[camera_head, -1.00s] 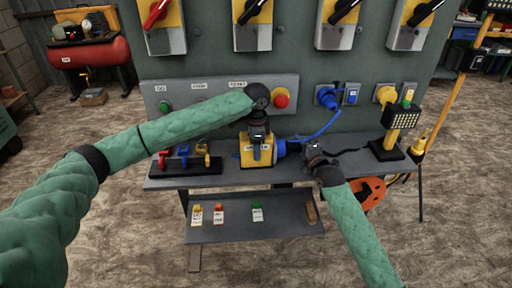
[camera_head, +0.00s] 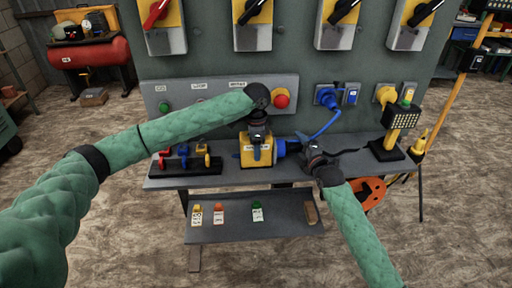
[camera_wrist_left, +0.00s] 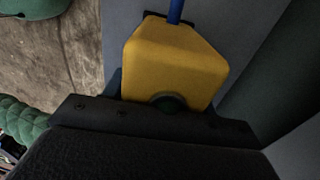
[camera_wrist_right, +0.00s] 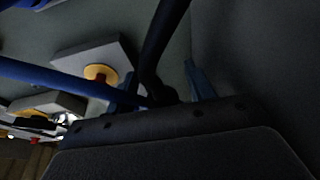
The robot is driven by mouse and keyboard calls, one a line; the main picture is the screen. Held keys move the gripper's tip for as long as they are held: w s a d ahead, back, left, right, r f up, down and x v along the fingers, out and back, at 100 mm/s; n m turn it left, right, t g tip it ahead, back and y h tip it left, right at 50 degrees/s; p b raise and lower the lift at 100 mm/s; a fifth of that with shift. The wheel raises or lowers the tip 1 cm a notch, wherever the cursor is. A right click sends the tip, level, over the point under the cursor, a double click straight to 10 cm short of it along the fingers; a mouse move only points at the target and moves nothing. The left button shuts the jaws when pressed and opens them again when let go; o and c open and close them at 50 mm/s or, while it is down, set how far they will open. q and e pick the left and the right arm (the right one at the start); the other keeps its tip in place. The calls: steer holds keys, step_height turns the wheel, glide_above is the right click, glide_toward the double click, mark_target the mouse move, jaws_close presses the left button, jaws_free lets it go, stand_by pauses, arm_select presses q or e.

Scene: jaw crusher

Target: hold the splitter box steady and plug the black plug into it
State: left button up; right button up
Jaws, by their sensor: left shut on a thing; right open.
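The yellow splitter box (camera_head: 257,161) sits on the bench below the panel. A blue connector (camera_head: 281,148) is at its right side, with a blue cable rising to a panel socket. My left gripper (camera_head: 258,148) comes down from above and is shut on the box, which also fills the middle of the left wrist view (camera_wrist_left: 175,62). My right gripper (camera_head: 309,150) is open, just right of the blue connector. In the right wrist view, a dark plug or cable (camera_wrist_right: 153,82) lies between its fingers; whether they touch it is unclear. The plug's tip is hidden.
A black rack of colored padlocks (camera_head: 185,166) stands left of the box. A work lamp (camera_head: 401,118) stands at the bench's right end, with an orange reel (camera_head: 369,191) below. A lower shelf (camera_head: 240,232) holds tags. The blue cable (camera_head: 326,125) hangs close above the right gripper.

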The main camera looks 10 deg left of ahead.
steer(key=shift+w+d, duration=0.45)
steer(key=shift+d, duration=0.95)
steer(key=shift+w+d, duration=0.45)
steer(key=shift+d, duration=0.9)
steer(key=shift+w+d, duration=0.45)
steer(key=shift+d, duration=0.95)
arm_select(q)
steer(key=o, duration=1.5)
